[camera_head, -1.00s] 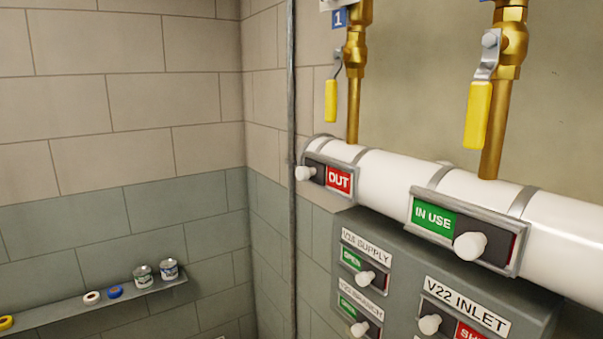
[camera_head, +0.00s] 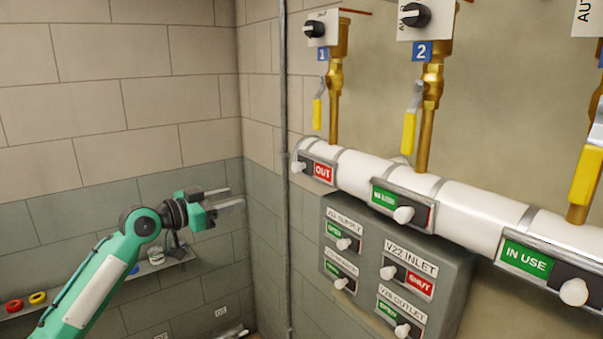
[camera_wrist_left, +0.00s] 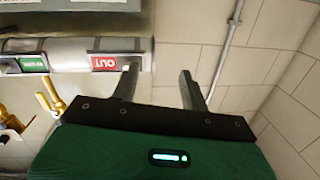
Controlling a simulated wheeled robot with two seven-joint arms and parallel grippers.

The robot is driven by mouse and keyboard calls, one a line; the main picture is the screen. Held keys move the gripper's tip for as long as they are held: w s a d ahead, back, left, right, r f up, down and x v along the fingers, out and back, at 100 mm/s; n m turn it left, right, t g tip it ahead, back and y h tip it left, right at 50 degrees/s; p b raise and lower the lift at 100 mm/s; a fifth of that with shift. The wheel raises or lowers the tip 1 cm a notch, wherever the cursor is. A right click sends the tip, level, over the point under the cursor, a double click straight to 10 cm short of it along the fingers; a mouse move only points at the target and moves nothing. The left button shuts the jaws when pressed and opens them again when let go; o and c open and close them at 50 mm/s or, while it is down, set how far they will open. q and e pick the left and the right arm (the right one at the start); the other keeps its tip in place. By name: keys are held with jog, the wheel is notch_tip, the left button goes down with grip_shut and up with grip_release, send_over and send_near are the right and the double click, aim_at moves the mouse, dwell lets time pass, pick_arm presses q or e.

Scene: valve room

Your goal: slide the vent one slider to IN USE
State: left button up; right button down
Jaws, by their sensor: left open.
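The slider below the blue 1 tag has a red OUT plate (camera_head: 322,172) and a white knob (camera_head: 298,167) at its left end, at the left end of the white pipe. The OUT plate also shows upside down in the left wrist view (camera_wrist_left: 104,63), close to one finger; its knob is not clear there. My left gripper (camera_head: 236,197) is open and empty, to the left of this slider and slightly lower in the head view. Its two fingers spread apart in the left wrist view (camera_wrist_left: 158,72). My right gripper is not in view.
Other sliders on the pipe show green plates, one in the middle (camera_head: 383,196) and one reading IN USE (camera_head: 526,258). A grey panel (camera_head: 440,258) with small sliders hangs below. A vertical conduit (camera_head: 284,200) runs near the corner. A shelf (camera_head: 90,288) holds small items.

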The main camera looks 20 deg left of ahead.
pick_arm(q)
jog(key=s+d+r+m+h, duration=0.2)
jog(key=s+d+r, duration=0.2)
jog(key=r, duration=0.3)
jog(key=p, duration=0.4)
send_near(294, 168)
jog(key=shift+g, duration=0.4)
jog(key=p+x, duration=0.1)
jog(key=x, duration=0.1)
jog(key=p+x, duration=0.1)
jog(key=x, duration=0.1)
jog(key=r+p+x, duration=0.1)
jog(key=x, duration=0.1)
jog(key=shift+w, duration=0.35)
jog(key=shift+w+d+f, duration=0.2)
jog(key=shift+w+d, duration=0.2)
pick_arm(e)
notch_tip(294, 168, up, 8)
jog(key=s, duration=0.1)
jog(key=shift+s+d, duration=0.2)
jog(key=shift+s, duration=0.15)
pick_arm(q)
jog(key=c, duration=1)
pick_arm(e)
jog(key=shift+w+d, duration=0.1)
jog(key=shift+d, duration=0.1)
